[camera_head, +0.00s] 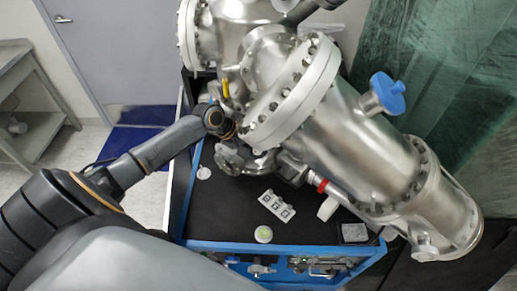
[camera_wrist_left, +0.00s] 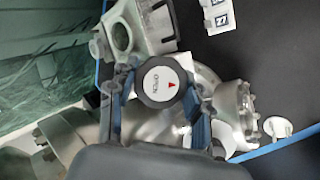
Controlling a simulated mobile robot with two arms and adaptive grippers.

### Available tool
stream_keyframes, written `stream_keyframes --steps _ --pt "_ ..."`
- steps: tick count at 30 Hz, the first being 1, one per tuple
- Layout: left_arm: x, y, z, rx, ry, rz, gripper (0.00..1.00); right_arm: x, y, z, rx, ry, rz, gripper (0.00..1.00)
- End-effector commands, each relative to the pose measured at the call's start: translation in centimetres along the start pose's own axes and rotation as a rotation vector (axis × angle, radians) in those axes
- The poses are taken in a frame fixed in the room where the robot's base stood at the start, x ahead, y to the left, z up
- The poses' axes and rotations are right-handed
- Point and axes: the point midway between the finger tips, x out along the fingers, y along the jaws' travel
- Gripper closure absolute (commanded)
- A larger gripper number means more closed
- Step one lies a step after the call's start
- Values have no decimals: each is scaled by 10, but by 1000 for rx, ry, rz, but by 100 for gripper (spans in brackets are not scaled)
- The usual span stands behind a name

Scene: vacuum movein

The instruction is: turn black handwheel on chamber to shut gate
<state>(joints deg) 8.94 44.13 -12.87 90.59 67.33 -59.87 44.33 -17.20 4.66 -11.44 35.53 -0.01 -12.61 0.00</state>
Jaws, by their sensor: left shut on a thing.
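The black handwheel (camera_wrist_left: 162,83) shows in the left wrist view, a round knob with a white face, a red arrow and lettering that seems to read OPEN. My left gripper (camera_wrist_left: 160,100) is shut on it, with one finger on each side of its rim. In the head view my left gripper (camera_head: 229,129) reaches in from the left to the chamber's near side, and the handwheel is hidden or too small to make out there. The steel chamber (camera_head: 350,140) fills the centre and right of the head view. My right gripper is not in view.
The chamber stands on a blue-edged cart with a black top (camera_head: 225,215). On it lie a white labelled block (camera_head: 276,206), a white-green round piece (camera_head: 263,234) and a small clear box (camera_head: 354,232). A blue-capped port (camera_head: 387,93) sticks out at right. Green sheeting (camera_head: 440,70) hangs behind.

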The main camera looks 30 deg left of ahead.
Motion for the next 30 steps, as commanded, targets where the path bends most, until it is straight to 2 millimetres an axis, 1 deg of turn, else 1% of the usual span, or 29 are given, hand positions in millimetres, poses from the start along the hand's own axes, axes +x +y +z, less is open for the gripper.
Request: stream_keyframes --steps 1,2,3,5,14,17,20,30 --pt "2 -2 2 -1 -5 -3 82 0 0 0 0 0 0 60" --pt "2 -2 2 -1 -5 -3 47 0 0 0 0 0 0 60" --pt "2 -2 2 -2 -5 -3 39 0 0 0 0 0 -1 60" --pt "1 -2 2 -2 -5 -3 27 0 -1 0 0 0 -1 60" --pt "0 -1 1 -2 -2 -1 27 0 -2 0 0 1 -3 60" --pt "-5 -1 0 -1 -1 -1 27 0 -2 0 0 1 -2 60" --pt "-18 -1 0 0 1 -2 27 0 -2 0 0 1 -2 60" --pt "-88 -2 1 1 -2 -6 27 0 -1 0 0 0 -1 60"
